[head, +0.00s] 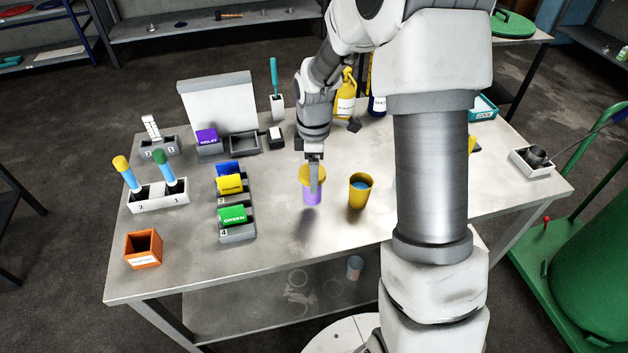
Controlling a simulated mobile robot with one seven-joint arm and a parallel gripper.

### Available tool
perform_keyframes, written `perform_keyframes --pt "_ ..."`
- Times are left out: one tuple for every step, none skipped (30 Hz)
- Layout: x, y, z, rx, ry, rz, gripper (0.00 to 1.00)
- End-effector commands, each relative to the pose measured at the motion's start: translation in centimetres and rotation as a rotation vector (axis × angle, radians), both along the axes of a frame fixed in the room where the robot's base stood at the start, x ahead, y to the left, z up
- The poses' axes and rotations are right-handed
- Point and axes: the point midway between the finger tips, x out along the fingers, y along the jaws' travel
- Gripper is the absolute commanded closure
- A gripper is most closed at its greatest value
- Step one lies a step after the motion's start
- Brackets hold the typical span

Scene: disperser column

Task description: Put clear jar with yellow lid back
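The jar with the yellow lid (308,197) is near the middle of the table. Its body looks purple below the yellow top. My gripper (314,182) comes down over it from above, with one finger in front of the jar; the other finger is hidden behind it. The gripper appears shut on the jar. A dark shadow lies on the table in front of the jar, apart from its base, so it looks held a little above the surface. The jar is about upright.
A yellow cup with blue inside (360,191) stands close on the right. Colour-labelled holders (236,214), a rack with two capped tubes (159,201) and an orange box (143,249) stand on the left. A yellow bottle (346,100) is behind. The table's front is clear.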

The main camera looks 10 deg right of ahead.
Motion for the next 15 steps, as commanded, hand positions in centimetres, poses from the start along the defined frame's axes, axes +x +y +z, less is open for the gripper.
perform_keyframes --pt "-0.1 0.0 -0.9 0.0 0.004 0.001 1.0" --pt "-0.1 0.0 -1.3 -0.001 0.005 0.001 1.0" --pt "-0.1 0.0 -2.0 0.0 0.005 0.001 1.0" --pt "-0.1 0.1 -2.4 -0.001 0.005 0.001 1.0" --pt "-0.1 0.0 -2.7 0.0 0.004 0.001 1.0" --pt "0.0 0.0 -3.0 0.0 0.002 0.0 1.0" --pt "0.0 0.0 -3.1 -0.001 0.001 0.0 1.0" --pt "0.0 0.0 -3.1 -0.001 0.001 0.0 1.0" --pt "0.0 0.0 -3.0 0.0 0.0 0.0 1.0" --pt "0.0 0.0 -3.0 0.0 0.0 0.0 1.0" --pt "0.0 0.0 -3.0 0.0 0.0 0.0 1.0" --pt "0.0 0.0 -3.0 0.0 0.0 0.0 1.0" --pt "0.0 0.0 -3.0 0.0 0.0 0.0 1.0" --pt "0.0 0.0 -3.1 0.0 0.0 0.0 1.0" --pt "0.0 0.0 -3.2 0.0 0.0 0.0 1.0"
